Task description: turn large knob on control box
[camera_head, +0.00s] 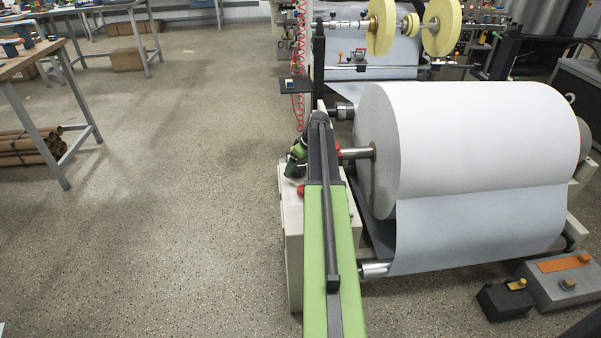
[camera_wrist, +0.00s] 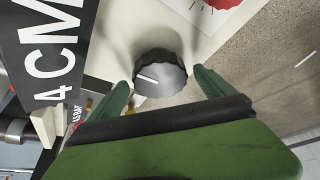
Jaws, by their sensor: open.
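The large knob (camera_wrist: 160,75) is dark grey with a fluted edge and a white pointer line, seen in the wrist view on a pale panel of the control box (camera_wrist: 100,58). My gripper (camera_wrist: 164,92) is open, with one green finger to the left of the knob and one to the right. Whether the fingers touch the knob cannot be told. In the head view the control box (camera_head: 293,245) is a pale cabinet beside the paper roll, partly hidden by my green arm. My gripper (camera_head: 293,165) is at its top, and the knob is hidden there.
A large white paper roll (camera_head: 480,135) on a metal shaft stands right of the box. A red button (camera_head: 301,190) sits near the box's top. A black sign (camera_wrist: 48,45) with white lettering is at the left in the wrist view. The floor (camera_head: 170,220) to the left is clear.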

